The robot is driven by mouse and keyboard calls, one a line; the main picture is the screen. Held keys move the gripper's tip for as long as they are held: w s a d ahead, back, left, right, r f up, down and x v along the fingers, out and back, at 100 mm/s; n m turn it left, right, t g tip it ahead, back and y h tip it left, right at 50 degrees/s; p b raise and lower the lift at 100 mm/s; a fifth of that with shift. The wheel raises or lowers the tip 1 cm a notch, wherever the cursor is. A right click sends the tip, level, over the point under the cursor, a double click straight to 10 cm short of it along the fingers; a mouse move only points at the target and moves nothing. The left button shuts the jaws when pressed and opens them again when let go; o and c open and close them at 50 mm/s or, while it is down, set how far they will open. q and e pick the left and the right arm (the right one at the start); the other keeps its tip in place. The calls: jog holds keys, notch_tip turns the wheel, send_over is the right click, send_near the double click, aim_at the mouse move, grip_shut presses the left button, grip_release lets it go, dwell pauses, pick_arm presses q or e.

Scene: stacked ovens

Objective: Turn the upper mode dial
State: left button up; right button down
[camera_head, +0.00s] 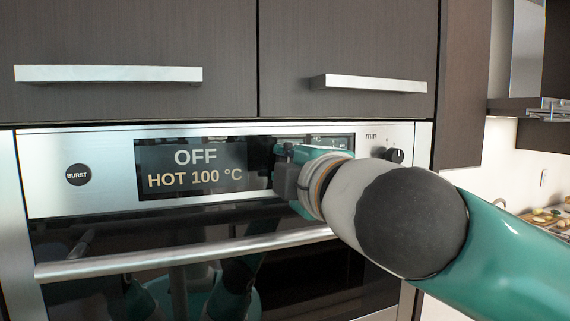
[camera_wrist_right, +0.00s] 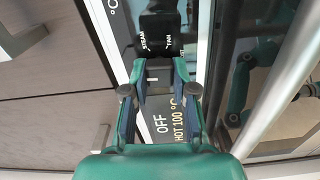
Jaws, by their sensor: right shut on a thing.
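The upper oven's control panel (camera_head: 100,150) spans the head view, with a display (camera_head: 195,167) reading "OFF" and "HOT 100 °C". My right gripper (camera_head: 284,160) is at the panel just right of the display text, and its hand and arm hide the dial there. In the right wrist view the black mode dial (camera_wrist_right: 158,40) sits at the tips of my right gripper (camera_wrist_right: 158,70), with "STEAM" and "FAN" marks beside it. The fingers are shut on the dial. My left gripper is not in view.
A round "BURST" button (camera_head: 78,175) is at the panel's left, and a black knob (camera_head: 395,155) at its right near "min". The oven handle bar (camera_head: 180,255) runs below the panel. Cabinet handles (camera_head: 108,74) stick out above. Dark glass reflects my arms.

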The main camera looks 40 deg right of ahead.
jog(key=shift+a+f+n, duration=0.1)
jog(key=shift+f+n, duration=0.15)
jog(key=shift+n, duration=0.35)
jog(key=c, duration=0.9)
grip_release()
jog(key=shift+r, duration=0.1)
jog(key=shift+s+a, duration=0.2)
jog(key=shift+s, duration=0.35)
jog(key=v, duration=1)
jog(key=shift+s, duration=0.4)
